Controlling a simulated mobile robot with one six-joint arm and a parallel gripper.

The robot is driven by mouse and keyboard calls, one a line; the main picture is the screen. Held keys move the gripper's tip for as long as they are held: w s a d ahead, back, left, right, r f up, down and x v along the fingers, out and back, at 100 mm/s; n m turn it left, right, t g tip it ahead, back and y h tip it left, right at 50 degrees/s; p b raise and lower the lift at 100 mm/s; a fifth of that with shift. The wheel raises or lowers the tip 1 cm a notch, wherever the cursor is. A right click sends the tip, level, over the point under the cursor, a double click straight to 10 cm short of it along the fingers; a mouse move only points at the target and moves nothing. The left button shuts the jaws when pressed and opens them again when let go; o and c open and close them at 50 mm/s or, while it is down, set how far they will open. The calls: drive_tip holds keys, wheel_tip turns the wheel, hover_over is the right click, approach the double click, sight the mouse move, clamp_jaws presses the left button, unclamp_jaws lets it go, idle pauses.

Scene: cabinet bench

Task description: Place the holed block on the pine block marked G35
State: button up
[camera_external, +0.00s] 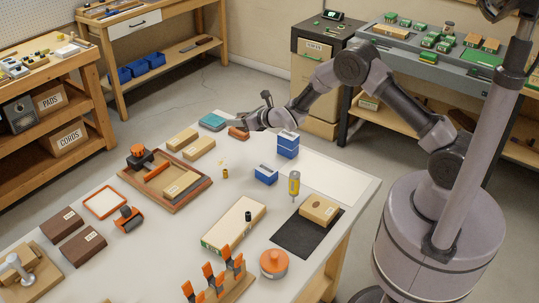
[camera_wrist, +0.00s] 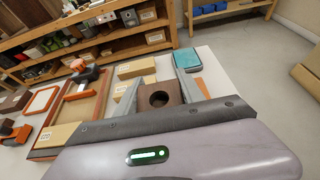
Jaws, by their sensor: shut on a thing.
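My gripper (camera_external: 246,121) is shut on the dark brown holed block (camera_wrist: 160,96), whose round hole faces the camera in the wrist view. The block appears held above the bench's far end; in the external view I cannot make it out. Pine blocks stand at the bench's left: two side by side (camera_external: 182,139) (camera_external: 199,148) and one in a wooden tray (camera_external: 182,185). Another pine block (camera_external: 319,210) with a label lies on a dark mat at the front right. The labels are too small to read, so I cannot tell which is G35.
A teal box (camera_external: 212,121) and an orange-brown piece (camera_external: 238,133) lie near my gripper. Blue blocks (camera_external: 287,145) (camera_external: 266,175), a yellow screwdriver (camera_external: 294,186) and a long pale box (camera_external: 235,225) stand on the bench. Bare surface (camera_external: 335,178) shows at the right.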

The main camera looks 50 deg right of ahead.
wheel_tip(320, 180, up, 5)
drive_tip(key=n+g+y, duration=1.3)
drive_tip(key=n+y, duration=0.1)
drive_tip(key=n, duration=0.4)
hover_over(314, 213)
drive_tip(key=f, duration=0.1)
drive_tip(key=shift+h, duration=0.3)
wheel_tip(314, 213, down, 13)
drive_tip(key=b, duration=0.3)
drive_tip(key=shift+d+r+b, duration=0.1)
drive_tip(key=shift+b, duration=0.3)
drive_tip(key=shift+f, duration=0.2)
drive_tip(key=o, duration=1.4)
drive_tip(key=shift+c, duration=0.2)
drive_tip(key=shift+r, duration=0.1)
